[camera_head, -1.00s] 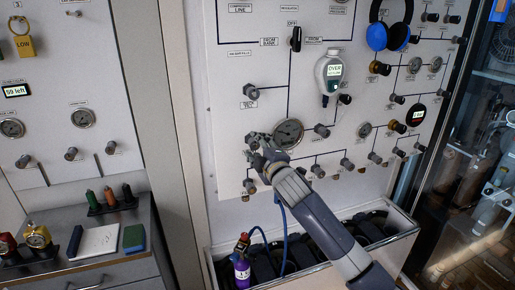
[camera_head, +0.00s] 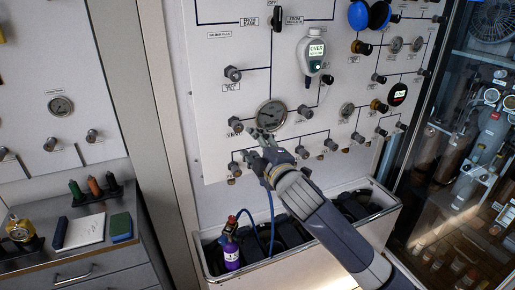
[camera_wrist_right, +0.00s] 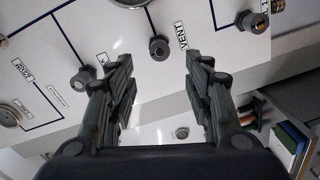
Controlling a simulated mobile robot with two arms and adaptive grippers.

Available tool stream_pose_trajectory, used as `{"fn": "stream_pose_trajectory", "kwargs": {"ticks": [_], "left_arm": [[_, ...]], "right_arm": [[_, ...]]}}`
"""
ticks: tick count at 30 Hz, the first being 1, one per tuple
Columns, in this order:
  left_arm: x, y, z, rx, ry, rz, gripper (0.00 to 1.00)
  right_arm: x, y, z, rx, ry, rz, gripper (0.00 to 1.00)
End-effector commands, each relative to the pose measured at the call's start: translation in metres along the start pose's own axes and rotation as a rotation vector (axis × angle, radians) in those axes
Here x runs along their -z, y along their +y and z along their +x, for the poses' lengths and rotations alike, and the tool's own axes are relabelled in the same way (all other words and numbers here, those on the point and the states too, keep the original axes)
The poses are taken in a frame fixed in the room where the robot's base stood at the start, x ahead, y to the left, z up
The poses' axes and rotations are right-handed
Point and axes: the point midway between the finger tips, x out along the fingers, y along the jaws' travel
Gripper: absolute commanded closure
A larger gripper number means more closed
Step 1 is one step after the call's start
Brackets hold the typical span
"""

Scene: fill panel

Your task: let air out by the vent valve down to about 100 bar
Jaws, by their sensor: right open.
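The vent valve is a small grey knob (camera_head: 235,124) on the white panel, with the label VENT below it. A line links it to a round dial gauge (camera_head: 271,114) on its right; its needle is too small to read. My right gripper (camera_head: 258,143) is in front of the panel, just below and right of the knob in the head view. In the right wrist view, the gripper (camera_wrist_right: 158,65) is open and empty, and the vent knob (camera_wrist_right: 159,47) shows in the gap beyond its fingers, apparently apart from them. My left gripper is out of view.
Other knobs (camera_head: 232,74) stand close by, including a lower row (camera_head: 302,152). A handheld device (camera_head: 313,56) showing OVER hangs on the panel. A trough (camera_head: 290,258) with dark contents and a purple bottle (camera_head: 231,256) lies below. A bench with a notebook (camera_head: 84,231) is left.

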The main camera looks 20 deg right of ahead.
Motion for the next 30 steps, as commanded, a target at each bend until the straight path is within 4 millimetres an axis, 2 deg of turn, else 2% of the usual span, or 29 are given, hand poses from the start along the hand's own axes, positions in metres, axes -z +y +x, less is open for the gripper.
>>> {"fn": "stream_pose_trajectory", "kwargs": {"ticks": [3,7,30], "left_arm": [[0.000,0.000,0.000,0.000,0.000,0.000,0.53],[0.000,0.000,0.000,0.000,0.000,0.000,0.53],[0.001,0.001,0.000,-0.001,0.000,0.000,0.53]], "right_arm": [[0.000,0.000,-0.012,-0.001,0.000,-0.001,0.53],[0.000,0.000,-0.018,0.000,-0.001,-0.001,0.53],[0.000,0.000,-0.018,0.000,0.000,0.000,0.53]]}}
